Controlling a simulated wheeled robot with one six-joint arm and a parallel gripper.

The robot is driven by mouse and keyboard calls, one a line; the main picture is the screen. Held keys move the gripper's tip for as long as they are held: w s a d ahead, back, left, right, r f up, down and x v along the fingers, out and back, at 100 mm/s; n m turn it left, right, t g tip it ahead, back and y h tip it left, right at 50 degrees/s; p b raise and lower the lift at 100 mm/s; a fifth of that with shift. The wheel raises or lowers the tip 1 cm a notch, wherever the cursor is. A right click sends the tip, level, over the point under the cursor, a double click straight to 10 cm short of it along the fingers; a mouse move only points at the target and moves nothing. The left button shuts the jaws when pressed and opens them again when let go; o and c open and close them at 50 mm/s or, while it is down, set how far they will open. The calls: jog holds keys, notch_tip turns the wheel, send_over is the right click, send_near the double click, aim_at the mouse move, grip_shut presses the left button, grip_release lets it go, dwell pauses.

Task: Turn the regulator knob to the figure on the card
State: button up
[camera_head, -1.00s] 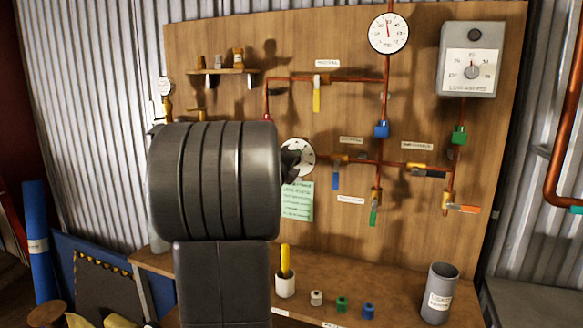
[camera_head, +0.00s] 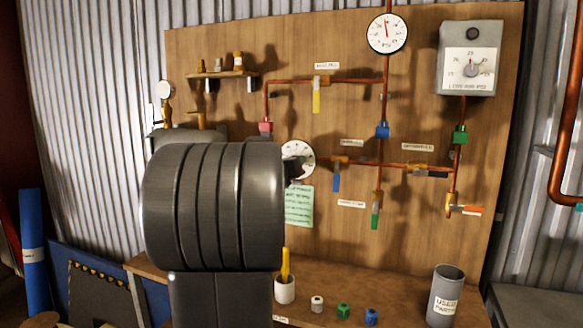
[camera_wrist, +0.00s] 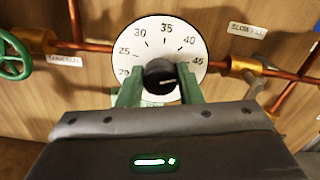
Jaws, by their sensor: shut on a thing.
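The regulator knob (camera_wrist: 161,80) is black with a pale pointer line. It sits low on a white round dial (camera_wrist: 187,38) marked 20 to 45. The pointer line points right, near the 45 side. My gripper (camera_wrist: 158,92) has its green fingers on either side of the knob and is shut on it. In the head view the dial (camera_head: 304,152) shows beside my arm, which hides part of it and the knob. The green card (camera_head: 299,206) hangs below the dial; its writing is too small to read.
Copper pipes carry a yellow-handled valve (camera_head: 316,95), a blue-handled valve (camera_head: 336,182) and a green-handled one (camera_head: 375,215). A gauge (camera_head: 387,34) and a grey meter box (camera_head: 470,60) are above. A white cup (camera_head: 284,291) and a grey bin (camera_head: 445,294) stand on the bench.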

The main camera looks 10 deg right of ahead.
jog(key=shift+f+m, duration=0.15)
jog(key=shift+m, duration=0.35)
jog(key=o, duration=1)
jog(key=b+v, duration=0.1)
jog(key=v, duration=1.2)
jog(key=shift+s+a, duration=0.25)
jog(key=shift+s, duration=0.1)
jog(key=x, duration=1.4)
jog(key=shift+p, duration=0.4)
jog(key=shift+s+a, duration=0.1)
jog(key=shift+s, duration=0.05)
